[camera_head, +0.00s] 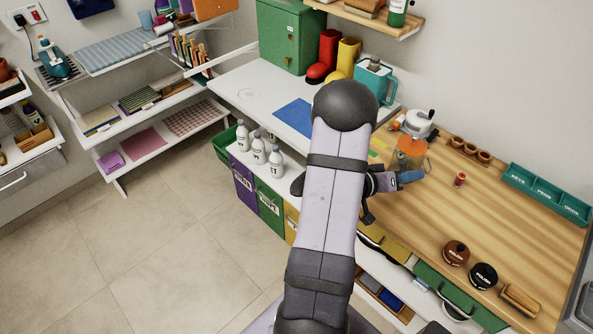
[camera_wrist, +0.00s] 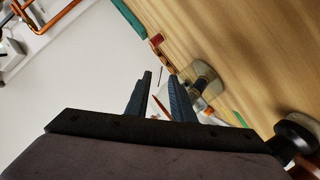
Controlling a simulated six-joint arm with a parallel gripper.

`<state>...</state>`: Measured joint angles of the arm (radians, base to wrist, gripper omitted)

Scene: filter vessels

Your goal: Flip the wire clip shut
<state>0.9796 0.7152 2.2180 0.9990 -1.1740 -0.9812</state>
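A clear vessel with an orange band (camera_head: 410,155) stands on the wooden counter, just beyond my gripper in the head view. My gripper (camera_head: 411,177) is in front of it, near the counter's edge, with its fingers pointing right. In the wrist view my gripper (camera_wrist: 161,76) shows two dark fingers apart, with nothing clearly held between them. A thin orange-red strip (camera_wrist: 161,106) shows in the gap between the fingers, beyond them. I cannot tell whether it is the wire clip. The clip cannot be made out in the head view, and its position is unclear.
A white and dark lidded appliance (camera_head: 418,123) stands behind the vessel. A teal divided tray (camera_head: 547,194) lies at the back. Two round tins (camera_head: 456,252) are near the front. The middle of the counter is clear.

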